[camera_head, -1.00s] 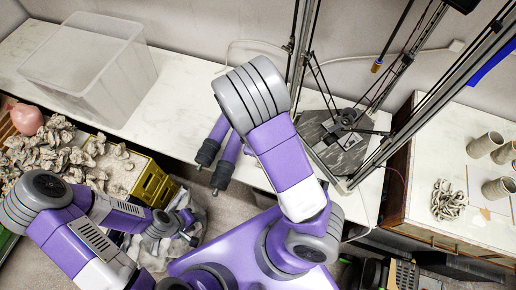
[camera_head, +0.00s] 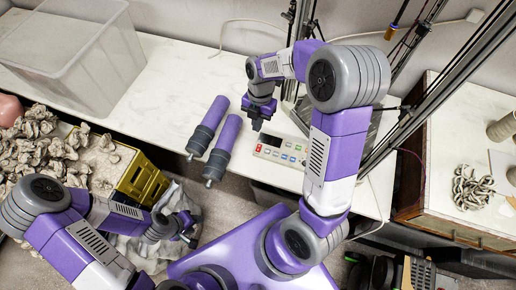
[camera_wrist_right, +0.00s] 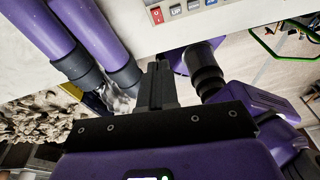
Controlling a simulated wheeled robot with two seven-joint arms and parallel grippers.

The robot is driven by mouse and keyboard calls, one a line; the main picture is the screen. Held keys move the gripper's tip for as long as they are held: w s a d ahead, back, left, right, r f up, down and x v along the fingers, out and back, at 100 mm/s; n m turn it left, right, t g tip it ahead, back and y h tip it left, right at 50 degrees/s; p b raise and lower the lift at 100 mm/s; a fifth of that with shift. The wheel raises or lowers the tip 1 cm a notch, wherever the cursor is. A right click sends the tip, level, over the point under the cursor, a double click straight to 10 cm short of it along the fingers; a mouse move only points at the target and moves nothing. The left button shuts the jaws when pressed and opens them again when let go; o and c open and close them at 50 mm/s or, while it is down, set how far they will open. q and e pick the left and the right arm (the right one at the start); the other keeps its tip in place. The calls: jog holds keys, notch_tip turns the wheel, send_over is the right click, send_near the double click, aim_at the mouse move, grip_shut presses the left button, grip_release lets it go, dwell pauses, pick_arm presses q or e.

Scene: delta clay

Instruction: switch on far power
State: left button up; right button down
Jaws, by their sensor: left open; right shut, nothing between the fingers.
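A light control panel (camera_head: 258,160) lies near the front edge of the white worktop, with a dark display and rows of red, blue and grey buttons. My right gripper (camera_head: 257,124) points down just above the panel's left part; contact cannot be told. In the right wrist view the shut, empty fingers (camera_wrist_right: 157,66) are just below the panel (camera_wrist_right: 140,37). A red-and-white rocker switch (camera_wrist_right: 157,15) is almost straight beyond their tips, with grey and blue buttons to its right. No label names a far power. My left gripper (camera_head: 191,228) is open, low, away from the panel.
Two purple cylinders (camera_head: 225,140) with dark grey ends lie left of the panel. A clear bin (camera_head: 80,50) stands at the left rear. A yellow crate (camera_head: 145,178) with clay lumps is at left. Metal machine posts (camera_head: 440,72) rise at right.

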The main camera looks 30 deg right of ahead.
jog(key=shift+d+r+n, duration=0.35)
jog(key=shift+d+n, duration=0.05)
jog(key=shift+n, duration=0.3)
jog(key=shift+f, duration=0.1)
jog(key=b, duration=0.4)
send_near(258, 151)
jog(key=f, duration=0.1)
jog(key=a+f, duration=0.1)
jog(key=f, duration=0.1)
jog(key=s+f, duration=0.1)
jog(key=f, duration=0.1)
jog(key=shift+a, duration=0.2)
jog(key=shift+w+d+f, duration=0.1)
jog(key=shift+d+f, duration=0.05)
jog(key=shift+f, duration=0.35)
